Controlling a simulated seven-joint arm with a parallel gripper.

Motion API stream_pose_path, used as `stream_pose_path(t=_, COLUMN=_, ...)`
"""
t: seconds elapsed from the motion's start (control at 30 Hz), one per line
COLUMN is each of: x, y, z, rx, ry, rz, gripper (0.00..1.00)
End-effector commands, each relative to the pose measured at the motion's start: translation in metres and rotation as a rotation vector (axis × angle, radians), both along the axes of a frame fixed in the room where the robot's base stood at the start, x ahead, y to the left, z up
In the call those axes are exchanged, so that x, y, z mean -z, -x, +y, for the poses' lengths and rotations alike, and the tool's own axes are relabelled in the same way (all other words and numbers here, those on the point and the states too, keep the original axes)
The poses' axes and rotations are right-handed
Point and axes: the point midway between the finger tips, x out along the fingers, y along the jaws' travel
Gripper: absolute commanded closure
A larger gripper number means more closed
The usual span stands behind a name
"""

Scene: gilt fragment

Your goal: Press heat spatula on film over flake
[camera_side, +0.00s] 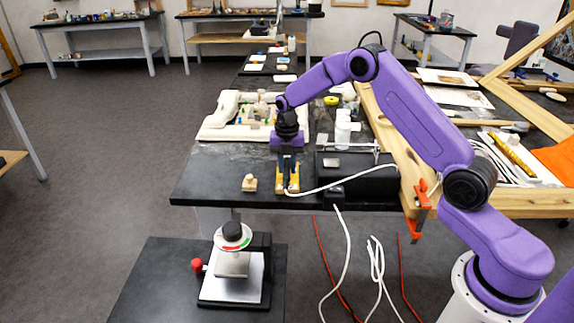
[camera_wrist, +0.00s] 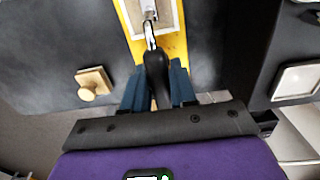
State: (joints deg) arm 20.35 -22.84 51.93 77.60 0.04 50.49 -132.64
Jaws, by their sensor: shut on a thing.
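My gripper (camera_side: 287,170) points down near the front of the black table. In the wrist view its blue fingers (camera_wrist: 159,88) are shut on the black handle of the heat spatula (camera_wrist: 156,66). The spatula's metal end (camera_wrist: 149,30) reaches over a pale panel (camera_wrist: 133,14) on a yellow board (camera_wrist: 173,46). The board also shows below the gripper in the side view (camera_side: 280,186). I cannot tell whether the spatula's tip touches the panel. The film and the flake cannot be made out separately.
A wooden block with a knob (camera_side: 249,184) stands left of the board. A black unit (camera_side: 362,183) stands to the right, with a white cable across its front. White bottles (camera_side: 343,130) and a pale carved frame (camera_side: 216,128) lie farther back. The table's front edge is close.

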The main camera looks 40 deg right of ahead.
Motion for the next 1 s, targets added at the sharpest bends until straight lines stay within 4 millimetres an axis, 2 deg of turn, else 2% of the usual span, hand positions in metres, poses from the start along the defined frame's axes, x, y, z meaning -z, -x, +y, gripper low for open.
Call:
stream_pose_path(t=0.7, x=-0.042, y=-0.001, z=0.0, rx=0.0, ry=0.0, rz=-0.003, gripper=1.0)
stream_pose_path(t=1.0, x=-0.05, y=0.0, z=0.0, rx=0.0, ry=0.0, rz=-0.001, gripper=1.0)
